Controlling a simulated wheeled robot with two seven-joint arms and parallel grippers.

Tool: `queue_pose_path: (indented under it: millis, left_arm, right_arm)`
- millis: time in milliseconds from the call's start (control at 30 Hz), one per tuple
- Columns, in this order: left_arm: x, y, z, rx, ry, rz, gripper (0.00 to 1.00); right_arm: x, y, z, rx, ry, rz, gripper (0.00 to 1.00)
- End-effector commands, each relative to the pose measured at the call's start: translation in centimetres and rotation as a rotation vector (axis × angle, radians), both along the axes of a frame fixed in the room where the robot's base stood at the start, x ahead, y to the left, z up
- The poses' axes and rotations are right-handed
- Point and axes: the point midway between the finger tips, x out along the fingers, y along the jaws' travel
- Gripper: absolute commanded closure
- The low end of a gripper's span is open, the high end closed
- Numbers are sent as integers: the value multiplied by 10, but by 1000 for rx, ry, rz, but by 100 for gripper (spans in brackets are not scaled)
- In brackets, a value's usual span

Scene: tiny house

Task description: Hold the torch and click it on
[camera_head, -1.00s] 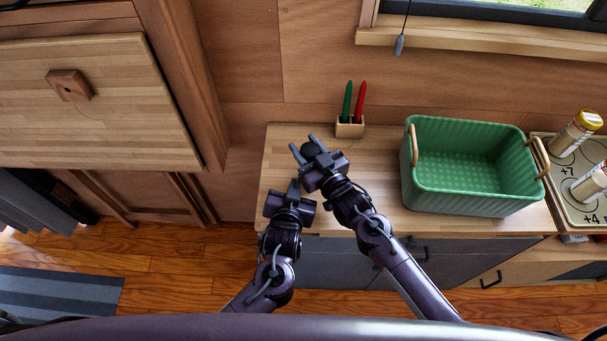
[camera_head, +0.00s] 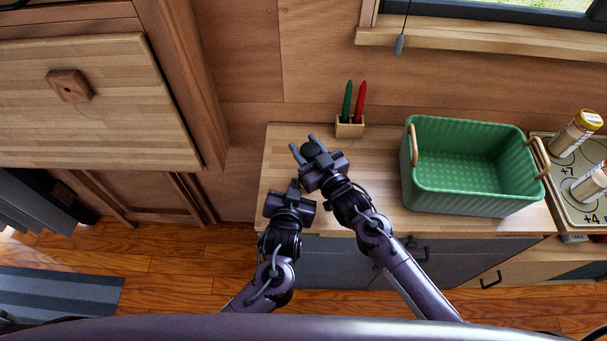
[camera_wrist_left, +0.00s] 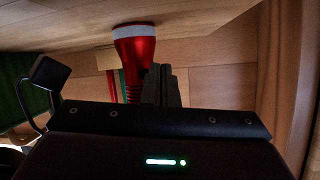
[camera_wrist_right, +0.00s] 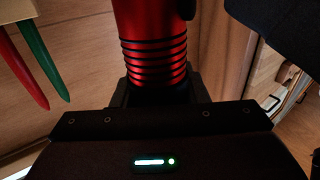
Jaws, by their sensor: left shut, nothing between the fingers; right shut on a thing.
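The torch is red with a ribbed grip. In the head view only its dark round end (camera_head: 311,149) shows, between the fingers of my right gripper (camera_head: 305,147). That gripper is shut on the torch over the wooden counter. The right wrist view shows the red ribbed body (camera_wrist_right: 152,50) between the fingers. In the left wrist view the torch's wide head (camera_wrist_left: 134,42) with a pale ring is close to the counter surface; I cannot tell if they touch. My left gripper (camera_head: 294,186) is shut and empty, just nearer than the torch at the counter's front edge.
A wooden holder (camera_head: 350,130) with a green and a red pen stands at the back of the counter (camera_head: 375,185). A green basket (camera_head: 470,203) is to the right, beside a board with bottles (camera_head: 577,132). A cabinet (camera_head: 110,110) stands at the left.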

Motion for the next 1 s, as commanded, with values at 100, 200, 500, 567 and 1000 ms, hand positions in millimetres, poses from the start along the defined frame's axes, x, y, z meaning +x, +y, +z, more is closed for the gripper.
queue_pose_path:
  millis: [100, 200, 500, 567, 1000]
  left_arm:
    - [0, 0, 0, 0, 0, 0, 100]
    - [0, 0, 0, 0, 0, 0, 100]
    - [0, 0, 0, 0, 0, 0, 100]
    - [0, 0, 0, 0, 0, 0, 100]
    - [7, -5, 0, 0, 0, 0, 100]
  right_arm:
    - [0, 0, 0, 0, 0, 0, 86]
    - [0, 0, 0, 0, 0, 0, 86]
    - [0, 0, 0, 0, 0, 0, 86]
    - [0, 0, 0, 0, 0, 0, 86]
    - [0, 0, 0, 0, 0, 0, 86]
